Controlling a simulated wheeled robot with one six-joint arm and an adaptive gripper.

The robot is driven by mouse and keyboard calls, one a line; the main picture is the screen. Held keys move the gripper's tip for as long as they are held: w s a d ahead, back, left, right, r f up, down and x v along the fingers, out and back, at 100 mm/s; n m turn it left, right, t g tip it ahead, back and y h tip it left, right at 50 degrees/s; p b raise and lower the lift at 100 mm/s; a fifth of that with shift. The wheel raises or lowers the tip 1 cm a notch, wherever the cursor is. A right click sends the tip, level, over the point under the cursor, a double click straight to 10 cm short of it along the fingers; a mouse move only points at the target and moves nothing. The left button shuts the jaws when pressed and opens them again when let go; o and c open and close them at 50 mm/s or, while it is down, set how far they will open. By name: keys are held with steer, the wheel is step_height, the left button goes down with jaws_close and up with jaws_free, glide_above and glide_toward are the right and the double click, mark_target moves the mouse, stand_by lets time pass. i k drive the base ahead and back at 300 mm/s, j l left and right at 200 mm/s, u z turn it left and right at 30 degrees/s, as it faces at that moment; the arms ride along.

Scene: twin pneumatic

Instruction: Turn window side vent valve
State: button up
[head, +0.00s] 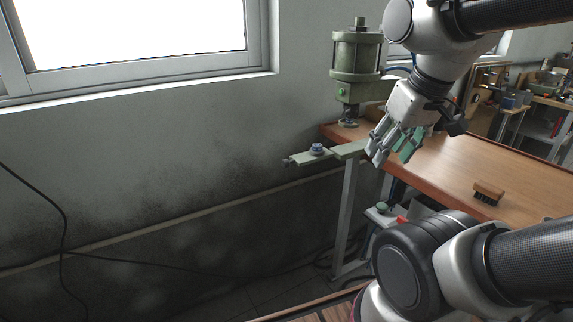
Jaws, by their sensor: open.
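The fingers hide part of the bench's left edge.
A wooden bench (455,172) carries a brush (488,193). Below its left end is another green knob (382,207) with a red part beside it. The window (140,40) is at upper left. Black cables (62,215) run along the wall. The space left of the bracket is clear.

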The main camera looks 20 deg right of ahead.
mark_target(400, 220)
steer(key=k+j+z, duration=0.15)
steer(key=z, duration=0.25)
steer(key=k+j+z, duration=0.2)
steer(key=z, duration=0.15)
steer(key=k+j+z, duration=0.1)
steer(key=z, duration=0.3)
steer(key=k+l, duration=0.05)
steer(key=k, duration=0.05)
